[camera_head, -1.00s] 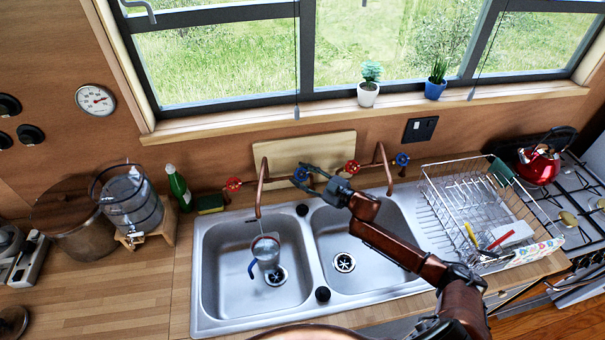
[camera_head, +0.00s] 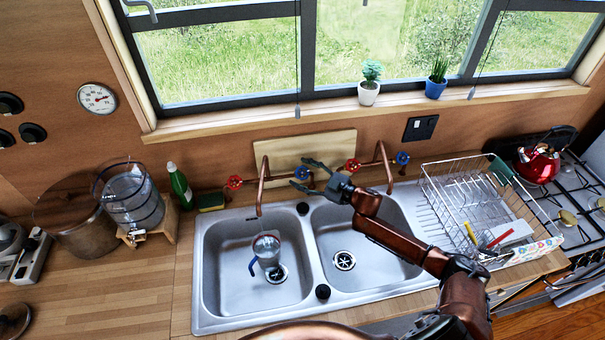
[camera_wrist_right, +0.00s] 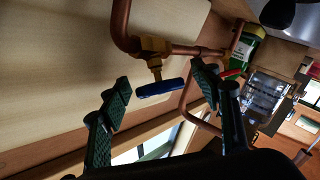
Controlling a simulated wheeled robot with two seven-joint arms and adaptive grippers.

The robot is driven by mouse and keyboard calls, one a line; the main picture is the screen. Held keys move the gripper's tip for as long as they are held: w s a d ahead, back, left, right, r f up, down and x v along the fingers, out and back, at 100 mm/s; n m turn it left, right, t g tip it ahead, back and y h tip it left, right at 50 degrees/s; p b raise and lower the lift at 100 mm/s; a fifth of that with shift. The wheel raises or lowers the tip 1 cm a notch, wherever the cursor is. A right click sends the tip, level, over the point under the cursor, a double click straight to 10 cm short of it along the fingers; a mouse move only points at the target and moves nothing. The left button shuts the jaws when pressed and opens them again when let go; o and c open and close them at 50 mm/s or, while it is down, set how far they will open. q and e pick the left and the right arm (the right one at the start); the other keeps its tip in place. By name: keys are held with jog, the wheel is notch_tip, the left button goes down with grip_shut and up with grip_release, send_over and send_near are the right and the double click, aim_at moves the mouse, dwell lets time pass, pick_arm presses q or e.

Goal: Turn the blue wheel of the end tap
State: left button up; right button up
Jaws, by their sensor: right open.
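Two copper taps rise behind the double sink, each with a red and a blue wheel. The left tap's blue wheel (camera_head: 301,173) is at the tips of my right gripper (camera_head: 307,174). In the right wrist view this blue wheel (camera_wrist_right: 160,88) shows nearly edge-on between the two spread green fingers, on a brass stem; I cannot tell whether a finger touches it. The right tap's blue wheel (camera_head: 402,158) stands free at the far right end. The red wheels are at the left (camera_head: 234,182) and middle (camera_head: 353,165). My left gripper is out of view.
A light wooden board (camera_head: 325,145) leans on the wall behind the taps. A glass jug (camera_head: 266,250) sits in the left basin. A wire dish rack (camera_head: 460,195) stands right of the sink. A green bottle (camera_head: 179,185) and sponge (camera_head: 211,201) stand left.

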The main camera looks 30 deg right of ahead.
jog(key=v, duration=1.2)
jog(key=shift+w, duration=0.1)
dwell(0.6)
